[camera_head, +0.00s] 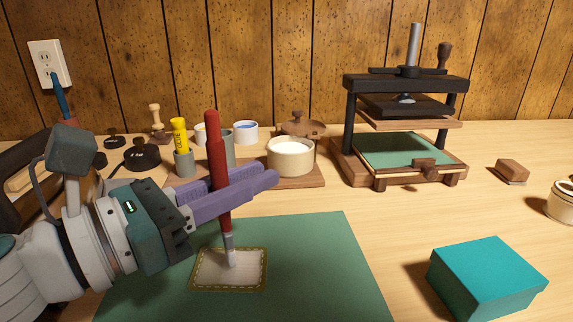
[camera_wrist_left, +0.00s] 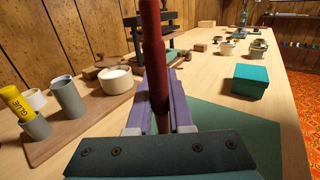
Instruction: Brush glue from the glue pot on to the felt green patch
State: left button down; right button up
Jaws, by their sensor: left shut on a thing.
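My left gripper (camera_head: 266,183), with purple fingers, is shut on the red handle of a brush (camera_head: 215,150). The brush is nearly upright, with its bristle end at the middle of the felt patch (camera_head: 258,283). The patch has a stitched olive-green border and a whitish middle, and lies on a larger green mat (camera_head: 325,250). A cream pot with white contents, apparently the glue pot (camera_head: 291,160), stands behind the fingers on a wooden board. In the left wrist view the brush handle (camera_wrist_left: 155,60) rises between the fingers, and the pot (camera_wrist_left: 115,82) is to its left.
A yellow glue stick (camera_head: 180,132) stands in a grey cup on the wooden board (camera_head: 312,178), beside a taller grey cup. A press (camera_head: 405,110) stands at the back right. A teal box (camera_head: 487,278) is at the front right. Bare table lies between mat and box.

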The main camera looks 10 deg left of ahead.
pick_arm(q)
jog(key=shift+f+b, duration=0.5)
jog(key=shift+b, duration=0.05)
dwell(0.5)
jog(key=shift+a, duration=0.1)
jog(key=shift+s+a+f+b, duration=0.1)
jog(key=shift+a+b, duration=0.1)
jog(key=shift+a, duration=0.35)
jog(key=shift+s+a+r+b, duration=0.1)
jog(key=shift+a+b, duration=0.15)
jog(key=shift+a, duration=0.3)
jog(key=shift+s+a+f+b, duration=0.1)
jog(key=shift+a+b, duration=0.1)
jog(key=shift+a, duration=0.6)
jog(key=shift+w+d+r, duration=0.1)
jog(key=shift+d+r, duration=0.1)
jog(key=shift+d, duration=0.75)
jog(key=shift+w+d+p, duration=0.2)
jog(key=shift+d+p, duration=0.15)
jog(key=shift+d, duration=0.65)
